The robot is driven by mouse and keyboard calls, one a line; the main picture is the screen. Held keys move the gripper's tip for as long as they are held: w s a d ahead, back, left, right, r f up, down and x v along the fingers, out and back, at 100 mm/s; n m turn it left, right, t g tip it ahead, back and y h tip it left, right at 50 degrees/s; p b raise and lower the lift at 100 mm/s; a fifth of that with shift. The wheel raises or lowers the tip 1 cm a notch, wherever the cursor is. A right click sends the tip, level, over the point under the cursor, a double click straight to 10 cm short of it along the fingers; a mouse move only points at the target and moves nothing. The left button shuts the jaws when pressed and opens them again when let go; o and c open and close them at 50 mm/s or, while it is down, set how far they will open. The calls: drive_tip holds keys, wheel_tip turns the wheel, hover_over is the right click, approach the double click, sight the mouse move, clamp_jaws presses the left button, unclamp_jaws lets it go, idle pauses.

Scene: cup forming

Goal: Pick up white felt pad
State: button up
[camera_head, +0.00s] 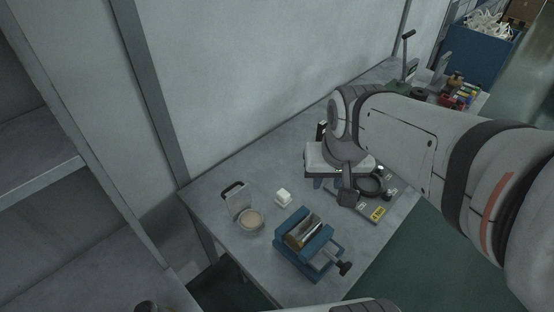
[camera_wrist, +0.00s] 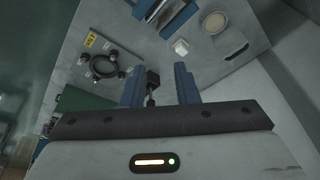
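The white felt pad (camera_head: 283,197) looks like a small white block lying on the grey table, between the round dish and the blue vise. It also shows in the wrist view (camera_wrist: 181,47), beyond the tip of the right finger and apart from it. My gripper (camera_wrist: 159,68) is open, with its two blue fingers spread and nothing held between them. In the head view my gripper is above the table, to the right of and behind the pad, over the plate with the black ring. My arm partly hides that plate.
A blue vise (camera_head: 291,262) holding a metal piece stands just right of the pad. A plate with a black ring (camera_wrist: 104,66) lies below my gripper. A wall borders the table's back.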

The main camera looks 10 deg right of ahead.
drive_tip(key=o, duration=0.6)
drive_tip(key=w+a+f+m+g, duration=0.1)
drive_tip(key=w+f, duration=0.3)
drive_tip(key=w, duration=0.4)
drive_tip(key=shift+a+m, duration=0.15)
drive_tip(key=shift+m, duration=0.75)
drive_tip(key=shift+o, duration=1.1)
drive_tip(key=w+a+f+m, duration=0.1)
drive_tip(key=w+f+m, duration=0.1)
drive_tip(key=w+f, duration=0.2)
drive_tip(key=shift+w+f+g, duration=0.3)
drive_tip(key=shift+w+f, duration=0.1)
drive_tip(key=shift+w, duration=0.4)
drive_tip(key=m+g, duration=0.1)
drive_tip(key=m, duration=0.3)
hover_over(284, 193)
wheel_tip(284, 193, down, 15)
drive_tip(key=shift+w+f+p, duration=0.15)
drive_tip(key=shift+f+p, duration=0.05)
drive_tip(key=shift+p, duration=0.1)
drive_tip(key=shift+m, duration=0.3)
drive_tip(key=shift+f+b, duration=1.85)
drive_tip(key=shift+f, duration=2.3)
